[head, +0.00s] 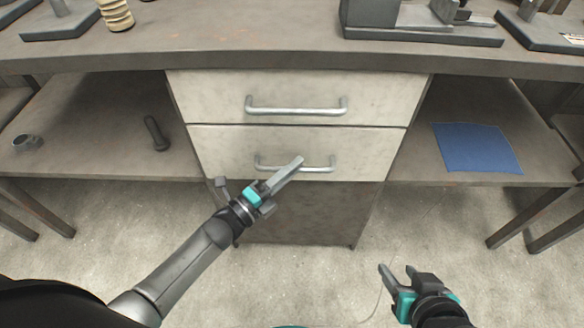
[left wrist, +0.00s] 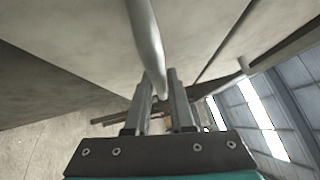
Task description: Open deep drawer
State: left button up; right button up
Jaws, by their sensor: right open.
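Under the workbench, a cabinet holds an upper drawer (head: 215,95) and a lower drawer (head: 220,143), both with pale fronts. Both look closed, their fronts flush. The upper drawer has a metal bar handle (head: 296,110). The lower drawer has a similar bar handle (head: 318,168), which also shows in the left wrist view (left wrist: 148,45). My left gripper (head: 293,164) is at the lower handle, its fingers on either side of the bar and close against it. They cover the middle of the bar in the head view. My right gripper (head: 396,272) is open and empty, low at the right.
The workbench top (head: 240,45) runs above the drawers, with fixtures at its back. A dark cylindrical part (head: 156,133) and a small ring-like part (head: 27,143) lie on the left shelf. A blue cloth (head: 476,147) lies on the right shelf. The floor in front is clear.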

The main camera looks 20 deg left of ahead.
pick_arm(q)
grip_shut()
dwell(1.0)
